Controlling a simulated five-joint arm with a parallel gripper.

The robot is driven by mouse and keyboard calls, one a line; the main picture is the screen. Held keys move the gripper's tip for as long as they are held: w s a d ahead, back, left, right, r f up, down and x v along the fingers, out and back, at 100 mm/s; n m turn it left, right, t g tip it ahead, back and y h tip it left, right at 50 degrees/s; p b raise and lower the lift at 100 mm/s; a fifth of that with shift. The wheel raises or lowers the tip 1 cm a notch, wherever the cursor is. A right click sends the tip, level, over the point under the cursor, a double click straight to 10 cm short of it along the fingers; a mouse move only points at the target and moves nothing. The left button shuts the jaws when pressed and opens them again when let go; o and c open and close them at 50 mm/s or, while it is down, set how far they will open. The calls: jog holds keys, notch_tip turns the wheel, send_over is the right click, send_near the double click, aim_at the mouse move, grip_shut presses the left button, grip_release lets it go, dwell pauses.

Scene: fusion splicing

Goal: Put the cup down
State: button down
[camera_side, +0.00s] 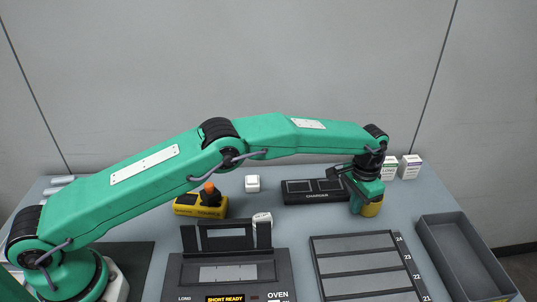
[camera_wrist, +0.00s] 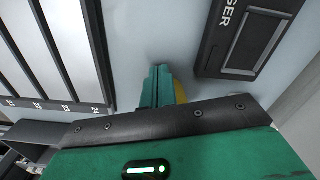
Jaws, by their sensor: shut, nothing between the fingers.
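My gripper (camera_side: 360,206) is low over the table at the right, between the charger and the slotted rack. In the wrist view its green fingers (camera_wrist: 157,86) are together. A rounded yellow object (camera_side: 372,209), which may be the cup, sits right behind the fingers and is mostly hidden by them. In the wrist view only a thin yellow sliver (camera_wrist: 180,92) shows at the right edge of the fingers. I cannot tell whether the fingers touch it. No other cup is clear in either view.
The black charger (camera_side: 311,197) is left of my gripper. The slotted rack (camera_side: 356,242) is in front, with an empty grey bin (camera_side: 441,247) to its right. Two small boxes (camera_side: 410,167) stand behind. The oven unit (camera_side: 278,280) and a yellow tool (camera_side: 187,204) are further left.

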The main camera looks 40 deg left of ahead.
jog(key=shift+s+a, duration=0.1)
jog(key=shift+s, duration=0.15)
jog(key=shift+s+a, duration=0.4)
jog(key=shift+s, duration=0.35)
jog(key=shift+s+a, duration=0.35)
jog(key=shift+s, duration=0.4)
notch_tip(320, 180, up, 10)
jog(key=shift+s+r, duration=0.1)
jog(key=shift+s+d+r+n, duration=0.35)
jog(key=shift+d+n, duration=0.15)
jog(key=shift+n, duration=0.1)
jog(key=shift+f, duration=0.1)
